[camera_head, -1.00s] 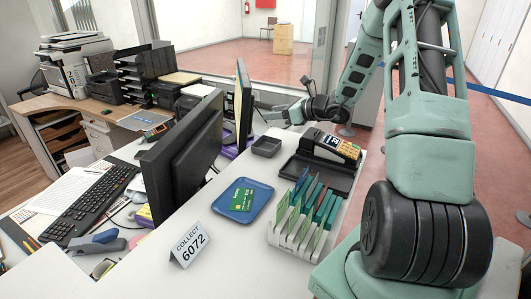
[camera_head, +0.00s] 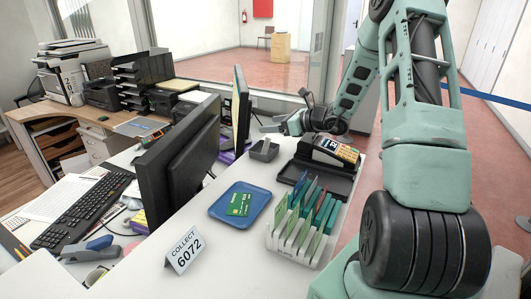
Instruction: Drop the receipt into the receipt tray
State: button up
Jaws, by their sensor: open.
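The small dark grey tray (camera_head: 257,155) stands on the white counter, behind the blue tray and left of the card terminal. A small pale piece (camera_head: 265,146) shows in it, tilted up; it looks like the receipt, but it is too small to be sure. My gripper (camera_head: 266,124) is above and just behind the grey tray, pointing left. Its fingers are apart, with nothing seen between them.
The card terminal (camera_head: 334,152) stands in a black holder right of the grey tray. A blue tray (camera_head: 222,211) holds a green card. A white rack (camera_head: 291,246) of cards and a "COLLECT 6072" sign (camera_head: 185,251) are nearer. Monitors (camera_head: 180,165) stand close on the left.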

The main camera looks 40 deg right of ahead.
jog(key=b+v, duration=0.2)
jog(key=v, duration=1.5)
jog(key=shift+b, duration=0.3)
jog(key=a+f+n+g+y, duration=0.15)
jog(key=a+n+g, duration=0.55)
jog(key=a, duration=0.8)
jog(key=a+f+n+g+y, duration=0.1)
jog(key=a+n+g+y, duration=0.3)
jog(key=a+n, duration=0.85)
jog(key=s+a+f+n+g+h, duration=0.2)
jog(key=s+a+n+h, duration=0.7)
jog(key=s+a+n, duration=0.8)
jog(key=shift+a+f+n+g+h, duration=0.35)
jog(key=shift+a+f+n+g, duration=0.1)
jog(key=shift+a+n, duration=1.15)
jog(key=shift+d, duration=0.15)
